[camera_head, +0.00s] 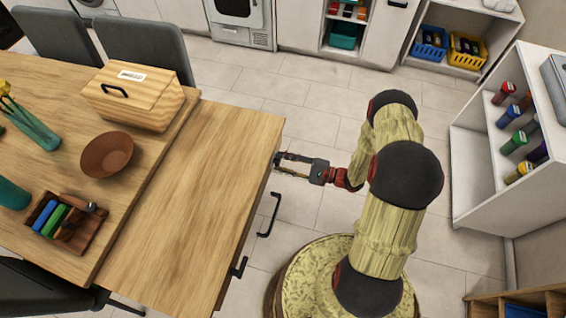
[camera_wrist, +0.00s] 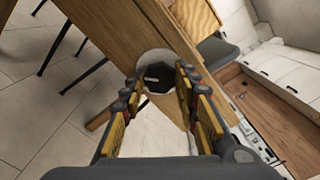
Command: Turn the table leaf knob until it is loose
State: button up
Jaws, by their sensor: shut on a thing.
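The table leaf knob (camera_wrist: 158,79) is a dark, many-sided knob on a pale round plate, at the edge of the wooden table (camera_wrist: 115,40) in the wrist view. My gripper (camera_wrist: 158,86) is shut on the knob, with one finger on each side of it. In the head view my gripper (camera_head: 281,164) reaches the right edge of the table leaf (camera_head: 205,165) from the right. The knob cannot be made out there. Whether it is tight or loose cannot be told.
Two black handles (camera_head: 270,214) stick out from the table's right side, nearer the front. A wooden box (camera_head: 135,97), a brown bowl (camera_head: 107,154) and a small rack (camera_head: 68,222) stand on the table. A white shelf (camera_head: 485,150) stands at the right, with bare floor between.

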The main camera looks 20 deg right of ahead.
jog(key=shift+f, duration=0.15)
jog(key=o, duration=1.1)
jog(key=shift+o, duration=0.3)
jog(key=v, duration=1.2)
